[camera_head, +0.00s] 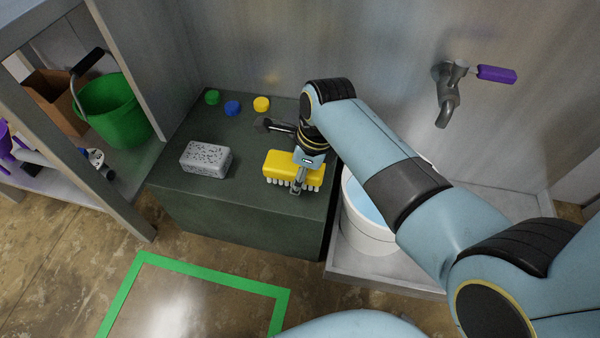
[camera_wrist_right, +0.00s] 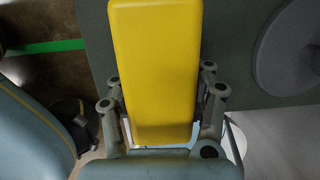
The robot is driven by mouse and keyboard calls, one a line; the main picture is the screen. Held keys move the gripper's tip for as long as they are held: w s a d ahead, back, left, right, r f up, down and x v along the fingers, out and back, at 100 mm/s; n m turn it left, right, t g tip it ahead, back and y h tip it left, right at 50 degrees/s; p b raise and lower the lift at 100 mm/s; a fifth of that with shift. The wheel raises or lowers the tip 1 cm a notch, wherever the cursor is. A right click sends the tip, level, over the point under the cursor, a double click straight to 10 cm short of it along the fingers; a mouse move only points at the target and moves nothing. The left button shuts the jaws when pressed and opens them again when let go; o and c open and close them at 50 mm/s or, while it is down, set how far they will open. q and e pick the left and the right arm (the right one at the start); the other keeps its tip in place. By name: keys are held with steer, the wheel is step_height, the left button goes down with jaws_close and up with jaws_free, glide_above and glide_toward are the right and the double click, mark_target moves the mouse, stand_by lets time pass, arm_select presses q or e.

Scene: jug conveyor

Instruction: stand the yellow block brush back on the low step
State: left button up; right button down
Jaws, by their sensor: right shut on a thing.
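The yellow block brush (camera_head: 280,164) has a yellow back and pale bristles pointing down. It is upright over the front right part of the low dark green step (camera_head: 250,235). I cannot tell whether its bristles touch the top. My right gripper (camera_head: 282,158) is shut on the brush, with one finger in front of it and one behind. In the right wrist view the yellow back of the brush (camera_wrist_right: 155,70) lies between the fingers (camera_wrist_right: 160,115), which hide part of its sides. My left gripper is not in view.
A grey speckled sponge (camera_head: 206,159) lies left of the brush on the step. Green (camera_head: 212,97), blue (camera_head: 232,108) and yellow (camera_head: 261,104) caps are behind. A white bucket (camera_head: 365,230) stands right of the step, below a tap (camera_head: 447,95). A green bucket (camera_head: 112,110) sits on the left shelf.

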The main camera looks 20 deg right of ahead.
steer(key=shift+f, duration=0.3)
steer(key=shift+s+f, duration=0.1)
steer(key=shift+f, duration=0.1)
steer(key=shift+f, duration=0.1)
steer(key=c, duration=1)
jaws_free()
steer(key=o, duration=0.5)
steer(key=shift+f, duration=0.2)
